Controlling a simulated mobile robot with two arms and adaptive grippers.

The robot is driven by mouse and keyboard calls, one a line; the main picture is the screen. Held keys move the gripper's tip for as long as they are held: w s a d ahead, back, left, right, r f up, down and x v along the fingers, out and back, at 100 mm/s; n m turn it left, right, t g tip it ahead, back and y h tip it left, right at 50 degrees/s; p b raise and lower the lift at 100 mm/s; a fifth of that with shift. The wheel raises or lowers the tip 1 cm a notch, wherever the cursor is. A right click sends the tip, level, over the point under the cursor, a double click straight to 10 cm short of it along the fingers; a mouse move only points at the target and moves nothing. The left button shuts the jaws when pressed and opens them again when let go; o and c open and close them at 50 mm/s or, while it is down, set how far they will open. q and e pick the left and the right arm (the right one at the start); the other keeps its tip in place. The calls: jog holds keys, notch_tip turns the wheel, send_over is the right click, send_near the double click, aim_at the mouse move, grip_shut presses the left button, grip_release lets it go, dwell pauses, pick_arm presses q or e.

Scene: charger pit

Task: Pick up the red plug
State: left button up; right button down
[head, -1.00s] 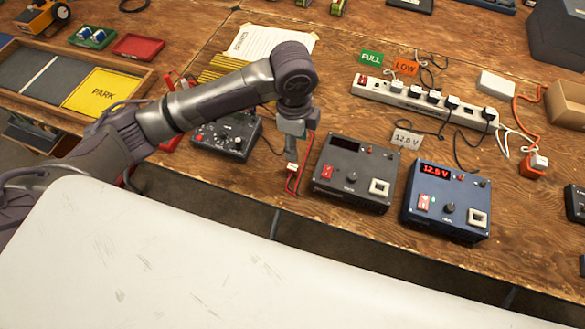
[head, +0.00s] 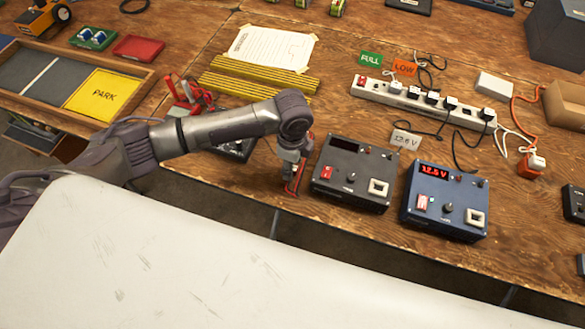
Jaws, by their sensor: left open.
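My left gripper (head: 291,176) points down at the table's front edge, just left of the dark grey charger (head: 345,190). It is open, and its fingers look small and partly blurred. Red leads (head: 300,184) show right beside and below its fingertips. The small connector on these leads is mostly hidden by the gripper, so I cannot tell whether the fingers touch it or whether it is the red plug. My right gripper is not in view.
A blue charger (head: 446,202) with a lit display stands right of the grey one. A power strip (head: 422,102) with several plugs lies behind. A dark box (head: 236,148) is partly hidden under my left arm. Yellow strips (head: 255,82) lie behind it.

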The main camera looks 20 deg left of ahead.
pick_arm(q)
jog(key=shift+f, duration=0.9)
jog(key=shift+c, duration=0.3)
grip_shut()
jog(key=shift+r, duration=0.15)
